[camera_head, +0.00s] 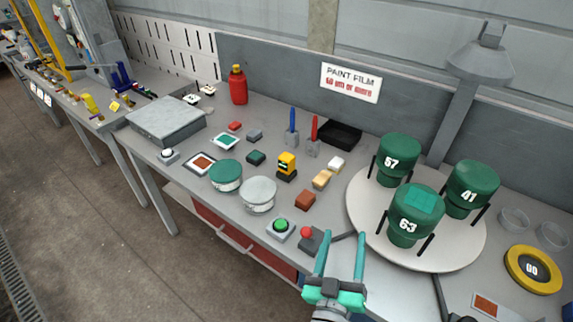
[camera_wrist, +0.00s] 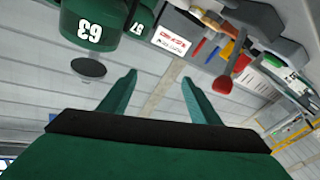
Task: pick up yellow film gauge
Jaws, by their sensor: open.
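The yellow film gauge (camera_head: 287,165) stands upright in the middle of the table, a small yellow block with a dark display and a black base. My gripper (camera_head: 341,244) is open and empty at the table's front edge, in front and to the right of the gauge and apart from it. In the wrist view my gripper (camera_wrist: 160,90) shows two spread green fingers with nothing between them. I cannot make out the gauge for sure in the wrist view, which is tilted upside down.
A white turntable (camera_head: 360,225) with green cylinders 57, 41 and 63 stands right of the gauge. Green (camera_head: 226,173) and pale (camera_head: 258,193) round tins stand to its left. Small blocks (camera_head: 322,179) sit close beside the gauge.

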